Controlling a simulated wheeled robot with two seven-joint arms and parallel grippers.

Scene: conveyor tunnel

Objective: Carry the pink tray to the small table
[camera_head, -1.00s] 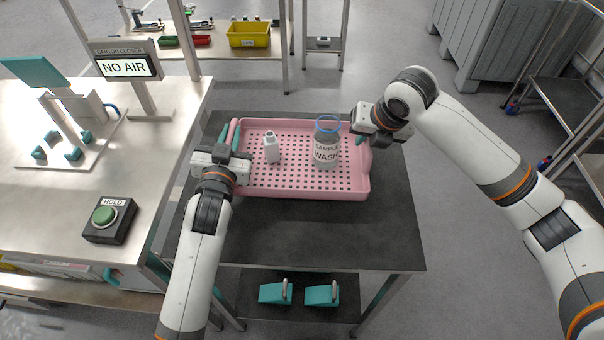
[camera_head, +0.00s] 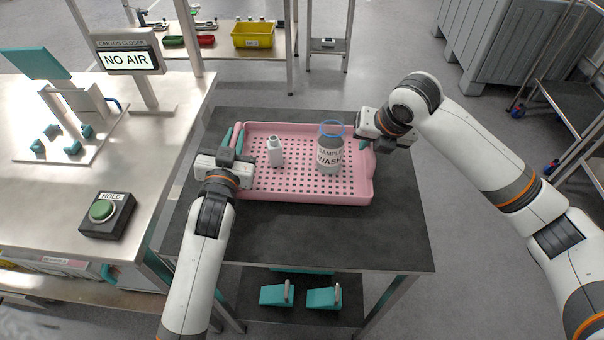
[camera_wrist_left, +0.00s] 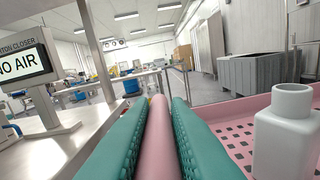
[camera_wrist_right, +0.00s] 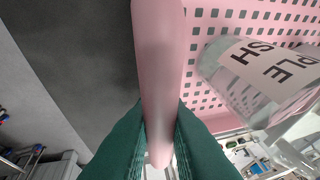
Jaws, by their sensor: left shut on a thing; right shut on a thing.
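The pink tray (camera_head: 300,190) is a perforated tray with raised ends, over the dark-topped table (camera_head: 300,240). I cannot tell whether it rests on the top or hangs just above it. A small white bottle (camera_head: 275,152) and a clear jar with a blue rim (camera_head: 330,155), labelled "SAMPLE WASH", stand in it. My left gripper (camera_head: 232,150) is shut on the tray's left end; its teal fingers pinch the pink handle in the left wrist view (camera_wrist_left: 157,140). My right gripper (camera_head: 366,140) is shut on the right end, with the pink handle between its fingers in the right wrist view (camera_wrist_right: 158,130).
A steel bench at left holds a "NO AIR" sign (camera_head: 128,60) and a green HOLD button (camera_head: 102,211). Teal items (camera_head: 324,297) sit on the lower shelf. A bench with a yellow bin (camera_head: 253,35) and a small stand (camera_head: 328,46) are at the back. Floor shows at right.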

